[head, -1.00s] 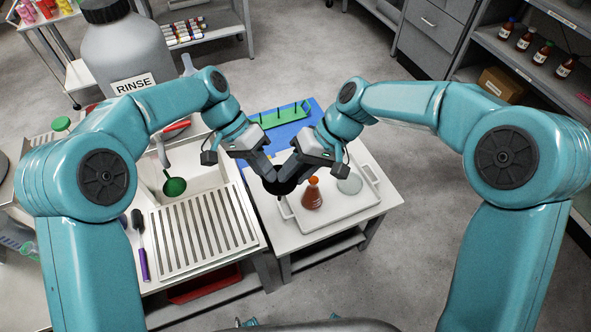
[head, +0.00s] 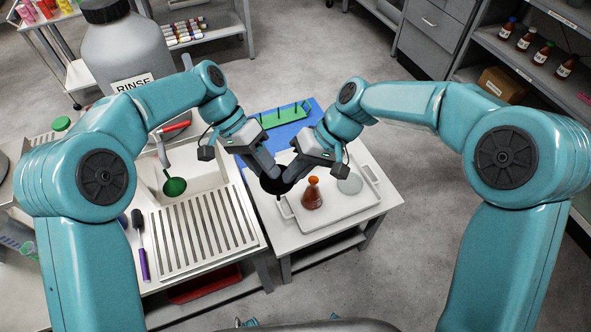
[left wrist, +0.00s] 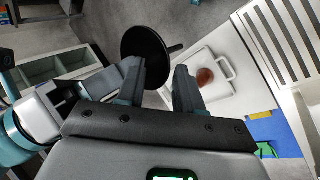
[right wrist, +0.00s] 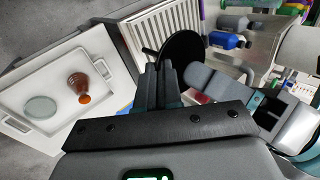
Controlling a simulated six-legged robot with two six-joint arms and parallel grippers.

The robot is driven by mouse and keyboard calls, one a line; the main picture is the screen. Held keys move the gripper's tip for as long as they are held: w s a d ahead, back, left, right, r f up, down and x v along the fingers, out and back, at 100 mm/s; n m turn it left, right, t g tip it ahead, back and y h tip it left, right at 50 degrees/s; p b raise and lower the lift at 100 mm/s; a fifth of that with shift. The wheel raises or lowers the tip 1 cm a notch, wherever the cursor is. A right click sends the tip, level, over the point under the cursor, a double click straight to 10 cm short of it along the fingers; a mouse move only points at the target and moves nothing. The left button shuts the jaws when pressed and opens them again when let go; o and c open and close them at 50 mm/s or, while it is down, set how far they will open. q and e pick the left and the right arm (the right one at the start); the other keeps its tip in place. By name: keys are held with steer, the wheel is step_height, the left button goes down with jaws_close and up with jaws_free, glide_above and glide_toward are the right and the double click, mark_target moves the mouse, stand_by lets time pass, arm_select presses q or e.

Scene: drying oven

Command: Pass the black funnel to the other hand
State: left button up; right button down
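The black funnel (head: 274,186) is held up above the small table, partly hidden by my grippers in the head view. Its round black mouth shows in the left wrist view (left wrist: 143,54), with the stem pointing right. It also shows in the right wrist view (right wrist: 181,54), beyond the fingertips. My right gripper (head: 292,174) has its fingers (right wrist: 162,68) nearly together on the funnel's rim. My left gripper (head: 266,168) is at the other side of the funnel. Its fingers (left wrist: 160,72) are apart with a clear gap, and the funnel is just beyond the tips.
A white tray (head: 335,222) on the table below carries a red-brown flask (head: 312,196) and a clear round dish (head: 350,184). A blue mat with a green rack (head: 280,117) lies behind. A sink with a ribbed drainboard (head: 200,232) is at left. The two grippers are very close together.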

arm_select(q)
steer(key=v, duration=1.1)
steer(key=w+d+f+n+t, duration=0.3)
steer(key=w+f+n+t, duration=0.15)
steer(key=w+f, duration=0.4)
steer(key=s+a+f+n+t+y, duration=0.1)
steer(key=s+f+n+t, duration=0.2)
steer(key=f, duration=1.2)
steer(key=shift+n+y, duration=0.25)
steer(key=shift+y, duration=0.15)
steer(key=s+a+f, duration=0.1)
steer(key=s+f, duration=0.2)
steer(key=s, duration=0.1)
steer(key=s+a+f, duration=0.1)
steer(key=s+f, duration=0.1)
steer(key=s, duration=0.2)
steer(key=s+a+f, duration=0.1)
steer(key=s+f, duration=0.2)
steer(key=s, duration=0.1)
steer(key=shift+s+f, duration=0.15)
steer(key=shift+f, duration=0.2)
steer(key=s+a+f+g, duration=0.1)
steer(key=s, duration=0.7)
steer(key=s+a+f+n+g, duration=0.1)
steer(key=s+a+f+g, duration=0.1)
steer(key=s, duration=0.7)
steer(key=shift+s+f, duration=0.25)
